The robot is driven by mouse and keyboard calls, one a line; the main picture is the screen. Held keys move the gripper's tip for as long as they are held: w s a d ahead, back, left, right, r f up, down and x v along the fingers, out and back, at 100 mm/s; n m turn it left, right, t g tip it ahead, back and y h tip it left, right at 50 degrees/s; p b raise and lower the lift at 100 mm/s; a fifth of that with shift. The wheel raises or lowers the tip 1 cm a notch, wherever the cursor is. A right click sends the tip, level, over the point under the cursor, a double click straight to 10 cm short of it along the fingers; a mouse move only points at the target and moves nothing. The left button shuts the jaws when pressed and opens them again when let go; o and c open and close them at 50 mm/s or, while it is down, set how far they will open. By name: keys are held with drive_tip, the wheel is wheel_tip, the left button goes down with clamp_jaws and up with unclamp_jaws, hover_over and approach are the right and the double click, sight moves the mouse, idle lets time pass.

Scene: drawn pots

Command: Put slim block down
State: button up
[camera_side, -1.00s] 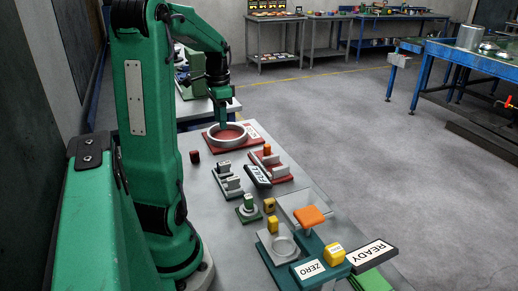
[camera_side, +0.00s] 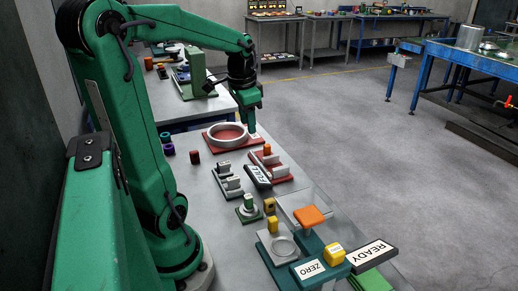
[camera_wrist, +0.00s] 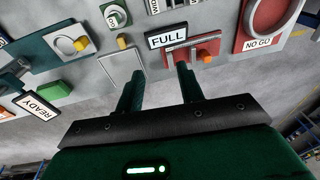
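My gripper (camera_side: 251,121) hangs over the far right edge of the table, beside the round dish with a grey rim (camera_side: 212,136). In the wrist view its two fingers stand apart (camera_wrist: 160,74), with no block visible between them. Slim grey blocks stand in the dark rack (camera_side: 228,181) and the red rack (camera_side: 271,160); I cannot tell which one is the slim block. An orange piece (camera_side: 267,149) stands at the red rack and also shows in the wrist view (camera_wrist: 207,59).
A FULL sign (camera_side: 258,174) lies between the racks. A green holder (camera_side: 246,215), a clear tray (camera_side: 289,203), an orange plate (camera_side: 310,215) and ZERO (camera_side: 310,268) and READY (camera_side: 368,254) signs are nearer. A dark red cylinder (camera_side: 195,157) stands left of the dish.

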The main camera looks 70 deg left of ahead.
drive_tip(key=s+d+t, duration=0.2)
drive_tip(key=d, duration=0.7)
drive_tip(key=s+d+t+h, duration=0.1)
drive_tip(key=d+t, duration=0.1)
drive_tip(key=d, duration=0.8)
drive_tip(key=shift+s+d+r, duration=0.3)
drive_tip(key=shift+s+r, duration=0.1)
drive_tip(key=shift+r, duration=0.05)
